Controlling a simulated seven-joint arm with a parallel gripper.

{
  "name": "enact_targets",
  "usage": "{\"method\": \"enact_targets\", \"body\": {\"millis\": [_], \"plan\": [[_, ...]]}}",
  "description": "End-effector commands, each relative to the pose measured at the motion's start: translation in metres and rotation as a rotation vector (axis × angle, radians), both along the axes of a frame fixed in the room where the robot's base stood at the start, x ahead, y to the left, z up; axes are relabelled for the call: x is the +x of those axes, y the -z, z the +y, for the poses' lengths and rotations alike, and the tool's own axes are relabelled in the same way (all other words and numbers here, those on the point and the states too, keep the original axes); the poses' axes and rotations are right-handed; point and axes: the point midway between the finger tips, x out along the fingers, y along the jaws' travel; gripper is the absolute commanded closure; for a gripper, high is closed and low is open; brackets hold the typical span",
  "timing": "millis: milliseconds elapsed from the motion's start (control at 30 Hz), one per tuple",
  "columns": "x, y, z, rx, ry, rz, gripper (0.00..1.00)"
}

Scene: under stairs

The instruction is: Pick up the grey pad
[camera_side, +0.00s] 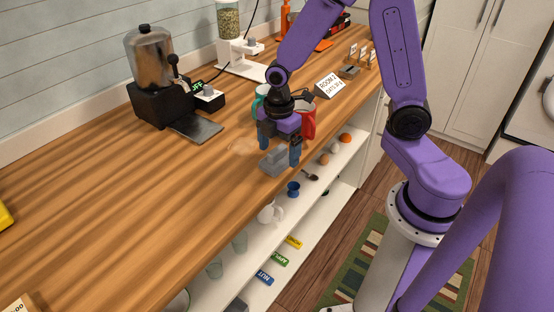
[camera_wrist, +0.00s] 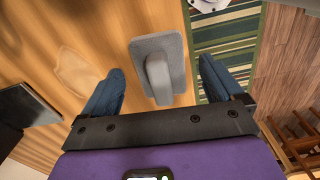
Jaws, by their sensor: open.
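The grey pad (camera_side: 274,162) lies on the wooden counter close to its front edge, with a raised grip on top. In the wrist view the pad (camera_wrist: 177,60) shows as a rounded plate with an upright bar, its lower part nearest the jaws. My gripper (camera_side: 279,146) is open and empty, with its blue fingers just above and to either side of the pad. In the wrist view the gripper (camera_wrist: 160,85) has the pad between its two fingers, with gaps on both sides. I cannot tell the exact height of the fingertips over the counter.
A red mug (camera_side: 308,122) and a teal mug stand right behind my gripper. A "ROOM 2" sign (camera_side: 328,86) and a black-based grinder (camera_side: 152,100) are further back. Shelves with small items (camera_side: 293,188) lie below the counter edge.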

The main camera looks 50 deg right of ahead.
Motion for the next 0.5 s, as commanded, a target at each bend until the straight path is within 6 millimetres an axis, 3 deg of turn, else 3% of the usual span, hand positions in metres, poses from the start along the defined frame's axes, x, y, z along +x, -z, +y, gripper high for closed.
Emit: {"method": "enact_targets", "body": {"millis": [200, 500], "plan": [[0.0, 0.019, 0.0, 0.0, 0.0, 0.001, 0.06], [0.0, 0.021, 0.0, 0.0, 0.001, -0.001, 0.06]]}}
